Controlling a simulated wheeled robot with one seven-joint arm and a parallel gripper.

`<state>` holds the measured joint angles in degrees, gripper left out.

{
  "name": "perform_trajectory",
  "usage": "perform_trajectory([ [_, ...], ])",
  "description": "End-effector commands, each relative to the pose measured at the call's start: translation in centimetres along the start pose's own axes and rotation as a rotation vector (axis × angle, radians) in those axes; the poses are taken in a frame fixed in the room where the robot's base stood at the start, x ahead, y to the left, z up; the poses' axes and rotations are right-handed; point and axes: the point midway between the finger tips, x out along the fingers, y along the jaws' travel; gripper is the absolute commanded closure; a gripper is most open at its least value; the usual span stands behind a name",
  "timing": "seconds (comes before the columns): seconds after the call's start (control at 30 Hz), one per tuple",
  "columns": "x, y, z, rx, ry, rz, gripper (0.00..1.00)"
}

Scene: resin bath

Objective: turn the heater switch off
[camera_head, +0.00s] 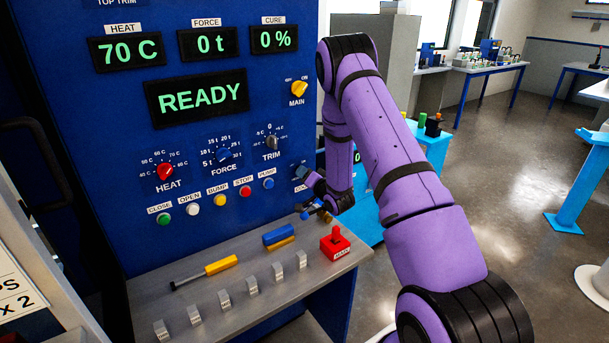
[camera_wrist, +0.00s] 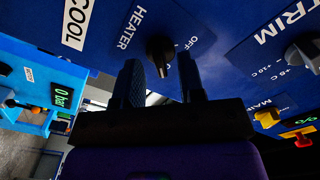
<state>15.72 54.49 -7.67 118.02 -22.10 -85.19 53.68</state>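The heater switch (camera_wrist: 160,48) is a dark knob on the blue panel, beside the HEATER label and an OFF mark in the wrist view. Its setting cannot be read clearly. My gripper (camera_wrist: 160,68) is open, with its two dark fingers apart and the knob showing between their tips. I cannot tell whether either finger touches it.
The blue panel (camera_head: 120,120) shows 70 C and READY. The yellow MAIN switch (camera_head: 299,89), the TRIM knob (camera_head: 272,142) and a blue PUMP button (camera_head: 268,183) are nearby. Below, a grey shelf (camera_head: 190,290) holds a red lever box (camera_head: 335,245) and a yellow-handled tool (camera_head: 220,265).

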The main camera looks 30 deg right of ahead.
Motion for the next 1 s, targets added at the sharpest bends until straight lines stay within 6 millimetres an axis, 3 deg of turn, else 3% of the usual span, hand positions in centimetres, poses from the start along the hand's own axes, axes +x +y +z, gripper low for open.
perform_trajectory([
  [0.4,0.78,0.00,-0.02,0.000,0.000,0.000,0.64],
  [0.57,0.77,0.00,-0.02,0.000,0.000,0.000,1.00],
  [1.0,0.75,0.00,-0.02,-0.054,0.000,0.001,1.00],
])
